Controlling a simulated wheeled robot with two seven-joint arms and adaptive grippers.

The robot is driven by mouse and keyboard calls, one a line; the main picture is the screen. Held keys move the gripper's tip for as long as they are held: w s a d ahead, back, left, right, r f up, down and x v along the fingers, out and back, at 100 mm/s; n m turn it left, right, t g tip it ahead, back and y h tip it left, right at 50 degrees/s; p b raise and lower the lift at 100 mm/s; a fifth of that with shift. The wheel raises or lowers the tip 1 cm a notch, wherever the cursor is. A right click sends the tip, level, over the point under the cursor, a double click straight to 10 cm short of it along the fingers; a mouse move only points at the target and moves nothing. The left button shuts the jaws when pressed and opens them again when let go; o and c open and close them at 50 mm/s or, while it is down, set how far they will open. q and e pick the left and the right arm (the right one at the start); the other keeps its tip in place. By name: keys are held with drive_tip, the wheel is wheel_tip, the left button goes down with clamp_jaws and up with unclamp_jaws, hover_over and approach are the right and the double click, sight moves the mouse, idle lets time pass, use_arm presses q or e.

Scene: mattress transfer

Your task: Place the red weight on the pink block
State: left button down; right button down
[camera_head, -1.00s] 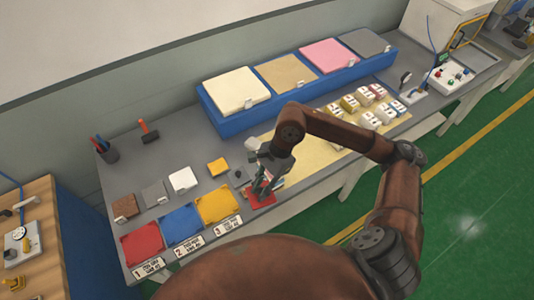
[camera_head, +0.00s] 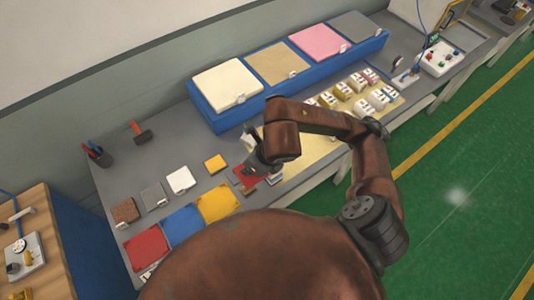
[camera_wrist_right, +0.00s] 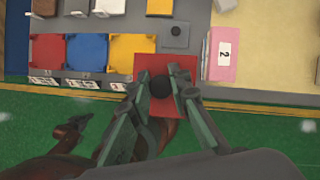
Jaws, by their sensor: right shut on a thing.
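The red weight is a flat red square plate with a black knob; it shows in the wrist view (camera_wrist_right: 180,70) and partly under my right gripper in the head view (camera_head: 247,179). My right gripper (camera_wrist_right: 160,90) is shut on the knob, with one finger on each side. How far the plate is above the table I cannot tell. A wide pink block (camera_head: 319,41) lies on the long blue stand at the back. A smaller pink block with a white label "2" (camera_wrist_right: 222,64) lies right of the red weight in the wrist view.
Red (camera_head: 146,248), blue (camera_head: 183,219) and yellow (camera_head: 217,203) mats lie left of the gripper. A grey weight with a black knob (camera_wrist_right: 175,38) is close beyond the plate. Several labelled blocks (camera_head: 358,92) stand to the right. The blue stand (camera_head: 225,117) runs along the back.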

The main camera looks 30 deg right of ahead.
drive_tip(key=w+d+f, duration=0.2)
drive_tip(key=d, duration=0.1)
drive_tip(key=w+d+f+p, duration=0.1)
drive_tip(key=w+d+f, duration=0.1)
drive_tip(key=d+f, duration=0.1)
drive_tip(key=w+d+f+p, duration=0.1)
drive_tip(key=w+d+f, duration=0.2)
drive_tip(key=d, duration=0.1)
drive_tip(key=shift+w+d+f, duration=0.1)
drive_tip(key=shift+d+f, duration=0.05)
drive_tip(key=shift+w+d+f, duration=0.15)
drive_tip(key=shift+d+f, duration=0.05)
drive_tip(key=shift+f, duration=0.15)
drive_tip(key=f, duration=0.1)
drive_tip(key=f+p, duration=0.1)
drive_tip(key=shift+w+d+f+p, duration=0.1)
drive_tip(key=shift+d+f+p, duration=0.2)
drive_tip(key=shift+f, duration=0.55)
drive_tip(key=shift+a, duration=0.1)
drive_tip(key=c, duration=2.3)
unclamp_jaws()
drive_tip(key=shift+f, duration=0.2)
drive_tip(key=o, duration=0.5)
drive_tip(key=shift+r, duration=0.1)
